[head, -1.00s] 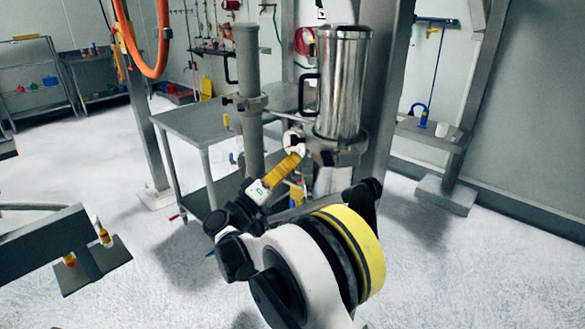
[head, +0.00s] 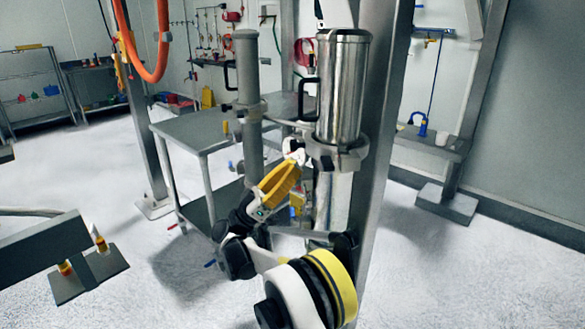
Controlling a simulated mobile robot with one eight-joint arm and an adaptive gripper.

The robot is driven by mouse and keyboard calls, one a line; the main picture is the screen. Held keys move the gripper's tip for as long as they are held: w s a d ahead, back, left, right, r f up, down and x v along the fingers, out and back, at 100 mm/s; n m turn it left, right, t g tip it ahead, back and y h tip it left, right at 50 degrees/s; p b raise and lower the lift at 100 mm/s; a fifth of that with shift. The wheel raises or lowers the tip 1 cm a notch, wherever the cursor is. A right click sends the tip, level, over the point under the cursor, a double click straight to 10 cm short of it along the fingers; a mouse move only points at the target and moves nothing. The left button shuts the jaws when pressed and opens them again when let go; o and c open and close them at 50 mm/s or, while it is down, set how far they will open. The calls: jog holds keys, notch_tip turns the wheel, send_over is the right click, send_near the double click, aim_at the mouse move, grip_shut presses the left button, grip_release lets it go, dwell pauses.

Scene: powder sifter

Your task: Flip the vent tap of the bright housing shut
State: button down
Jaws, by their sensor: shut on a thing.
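The bright housing (head: 343,88) is a shiny steel cylinder, standing upright in a grey collar (head: 342,156) right of centre in the head view. A black handle sticks out on its left. My gripper (head: 297,152), at the end of my yellow wrist, is at the collar's left side. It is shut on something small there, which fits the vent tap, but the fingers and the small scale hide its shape. I cannot tell the tap's angle. A dull grey housing (head: 247,72) stands upright to the left, apart from my gripper.
A grey post (head: 385,100) stands close behind the bright housing on the right. A grey table (head: 188,128) is behind the dull housing. Small yellow and blue parts sit below the collar. An orange hose (head: 163,45) hangs at upper left.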

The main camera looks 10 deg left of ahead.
jog(key=shift+s+m+g+h, duration=0.15)
jog(key=shift+m+g+h, duration=0.35)
jog(key=shift+m+g, duration=0.4)
jog(key=c, duration=1.4)
grip_release()
jog(key=shift+d, duration=0.1)
jog(key=v, duration=0.7)
jog(key=shift+f, duration=0.2)
